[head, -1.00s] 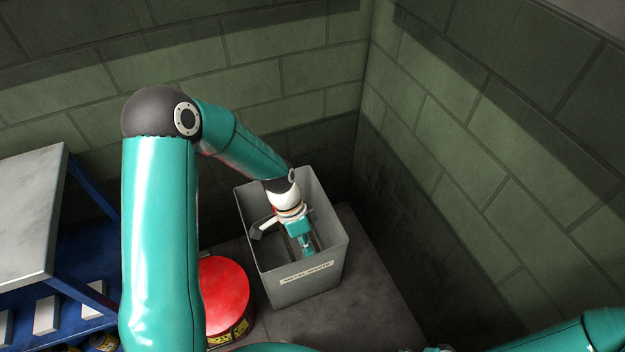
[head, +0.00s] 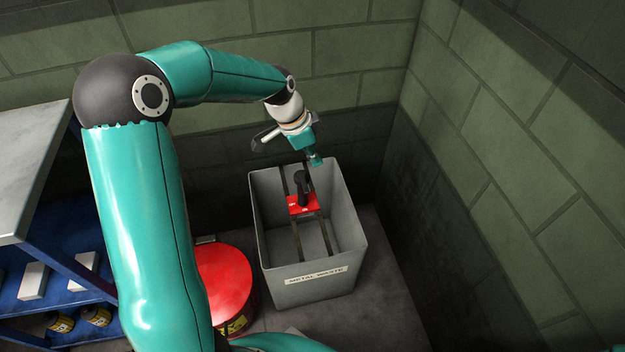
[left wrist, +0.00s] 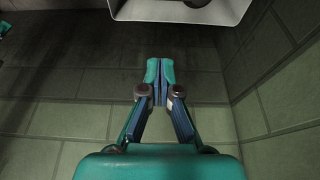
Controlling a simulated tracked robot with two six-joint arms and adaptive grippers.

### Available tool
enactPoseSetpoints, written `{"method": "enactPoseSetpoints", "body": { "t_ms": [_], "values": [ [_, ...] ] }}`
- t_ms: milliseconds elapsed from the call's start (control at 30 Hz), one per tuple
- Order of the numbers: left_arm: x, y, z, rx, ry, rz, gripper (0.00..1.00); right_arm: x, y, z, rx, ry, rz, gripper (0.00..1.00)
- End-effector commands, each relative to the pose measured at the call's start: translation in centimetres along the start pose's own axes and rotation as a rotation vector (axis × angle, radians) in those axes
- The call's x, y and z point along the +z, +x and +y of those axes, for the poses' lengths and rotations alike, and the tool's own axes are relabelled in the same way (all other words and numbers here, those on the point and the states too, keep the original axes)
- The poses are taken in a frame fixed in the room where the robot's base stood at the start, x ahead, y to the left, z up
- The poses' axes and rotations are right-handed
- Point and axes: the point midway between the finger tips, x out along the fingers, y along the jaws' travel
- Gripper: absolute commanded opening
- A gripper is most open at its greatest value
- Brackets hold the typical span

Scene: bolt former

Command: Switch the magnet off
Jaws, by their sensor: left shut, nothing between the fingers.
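The magnet (head: 303,205) is a red block with a black handle or knob standing on top. It sits on two dark bars across the grey bin labelled "METAL WASTE" (head: 316,291). My left gripper (head: 317,163) is above the back part of the bin, up and to the right of the magnet and apart from it. In the left wrist view the left gripper's fingers (left wrist: 160,70) are closed together with nothing between them. The on or off state of the magnet cannot be told. My right gripper is not in view.
A red round-lidded drum (head: 226,284) stands left of the bin. A blue shelf unit (head: 75,278) with a grey top (head: 28,165) and small boxes is at the left. Green block walls close in behind and to the right. The floor right of the bin is clear.

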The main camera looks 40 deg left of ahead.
Motion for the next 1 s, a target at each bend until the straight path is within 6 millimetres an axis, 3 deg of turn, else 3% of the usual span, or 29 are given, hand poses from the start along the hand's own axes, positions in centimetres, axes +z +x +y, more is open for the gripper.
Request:
{"method": "enactPoseSetpoints", "body": {
  "t_ms": [267,667,800,1000],
  "values": [
    [0.0,2.4,0.1,0.004,0.000,-0.002,0.00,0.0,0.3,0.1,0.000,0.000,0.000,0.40],
    [0.0,10.3,0.1,0.005,0.002,-0.002,0.00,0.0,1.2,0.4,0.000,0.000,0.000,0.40],
    [2.0,9.3,0.0,-0.001,-0.003,0.000,0.00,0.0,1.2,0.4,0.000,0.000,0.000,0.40],
    [3.5,8.8,0.1,0.001,0.000,0.000,0.00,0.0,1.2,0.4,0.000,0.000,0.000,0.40]
  ]
}}
